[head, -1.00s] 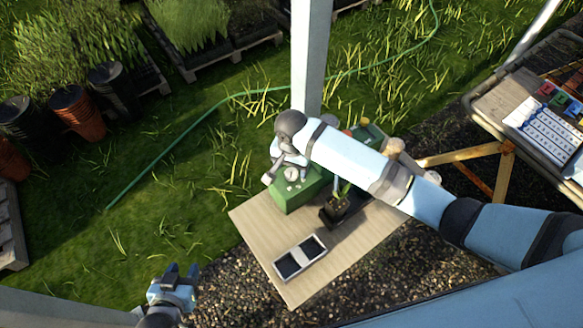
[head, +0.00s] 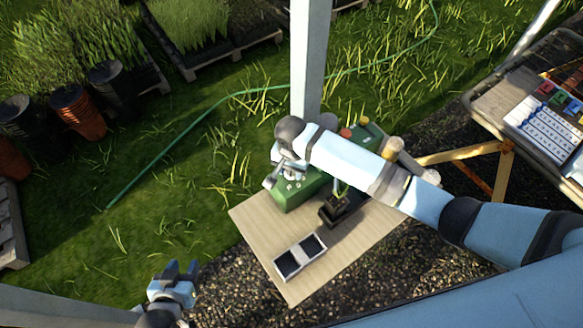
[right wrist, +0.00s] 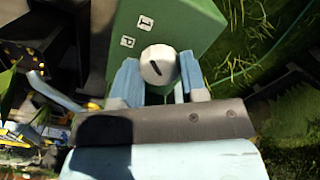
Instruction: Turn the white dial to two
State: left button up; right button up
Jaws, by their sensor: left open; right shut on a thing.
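The white dial (right wrist: 159,66) sits on a face of the green box (right wrist: 190,22) in the right wrist view. It has a dark pointer line, tilted in the picture. A small label reading 1 (right wrist: 145,23) and a second label, hard to read (right wrist: 127,42), are beside the dial. My right gripper (right wrist: 160,82) is shut on the dial, with one blue finger on each side. In the head view my right gripper (head: 284,174) is at the near left end of the green box (head: 290,196), partly hiding it. My left gripper (head: 180,271) is open and empty, left of the table and away from the box.
The wooden table (head: 255,225) holds the box, a dark potted plant (head: 338,210) and a two-part tray (head: 300,257). My right arm passes above the plant. A pale post (head: 308,60) stands behind the table. Another table (head: 495,100) is at the right.

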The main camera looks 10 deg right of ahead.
jog(key=shift+n, duration=0.3)
jog(key=n, duration=0.3)
jog(key=shift+n, duration=0.4)
jog(key=n, duration=0.4)
jog(key=shift+n, duration=0.3)
jog(key=n, duration=0.4)
jog(key=shift+a, duration=0.1)
jog(key=shift+n, duration=2.2)
jog(key=o, duration=0.9)
jog(key=shift+r, duration=0.1)
